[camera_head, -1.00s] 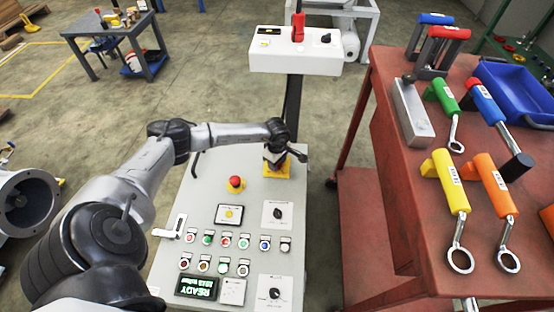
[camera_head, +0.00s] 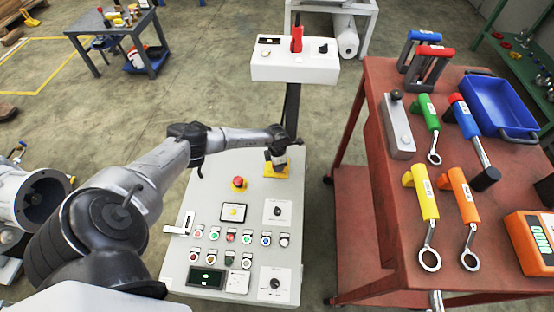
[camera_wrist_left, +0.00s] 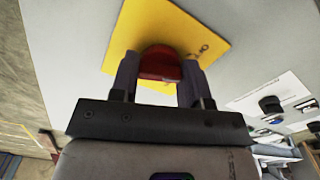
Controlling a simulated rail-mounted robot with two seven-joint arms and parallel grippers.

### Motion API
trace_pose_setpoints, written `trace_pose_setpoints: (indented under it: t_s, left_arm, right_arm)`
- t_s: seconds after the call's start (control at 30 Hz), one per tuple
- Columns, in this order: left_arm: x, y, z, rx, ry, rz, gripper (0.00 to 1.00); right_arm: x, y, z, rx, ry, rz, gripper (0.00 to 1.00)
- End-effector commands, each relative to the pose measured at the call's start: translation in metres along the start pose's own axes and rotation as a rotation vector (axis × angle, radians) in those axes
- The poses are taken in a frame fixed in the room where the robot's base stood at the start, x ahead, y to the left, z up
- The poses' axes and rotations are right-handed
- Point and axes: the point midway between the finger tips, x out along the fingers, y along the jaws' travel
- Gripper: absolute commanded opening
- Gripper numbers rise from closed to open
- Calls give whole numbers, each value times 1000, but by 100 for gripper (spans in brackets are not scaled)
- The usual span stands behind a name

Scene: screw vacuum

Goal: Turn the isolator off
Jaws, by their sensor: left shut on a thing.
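The isolator has a yellow plate (camera_head: 276,174) at the top of the grey control panel, and my left gripper (camera_head: 279,160) covers its knob in the head view. In the left wrist view the yellow plate (camera_wrist_left: 185,25) lies at a slant with a red knob (camera_wrist_left: 160,64) on it. My left gripper (camera_wrist_left: 160,80) is shut on the red knob, one finger on each side. Lettering on the plate is partly visible but not readable. My right gripper is not in view.
The panel display (camera_head: 206,278) looks dark. A white box (camera_head: 295,66) stands behind the panel. A red table (camera_head: 385,190) with tools is to the right.

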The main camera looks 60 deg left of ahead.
Motion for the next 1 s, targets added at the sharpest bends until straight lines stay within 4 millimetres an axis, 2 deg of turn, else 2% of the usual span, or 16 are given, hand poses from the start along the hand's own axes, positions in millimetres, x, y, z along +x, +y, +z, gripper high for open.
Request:
trace_pose_setpoints:
  t_s: [0.1,0.5,1.0]
  left_arm:
    - [-5,0,1,-100,-1,-1,19]
    - [-3,0,1,-354,-1,-1,19]
    - [-2,0,2,-444,-3,-2,19]
  right_arm:
    - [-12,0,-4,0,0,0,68]
    - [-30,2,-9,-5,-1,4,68]
    - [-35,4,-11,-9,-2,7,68]
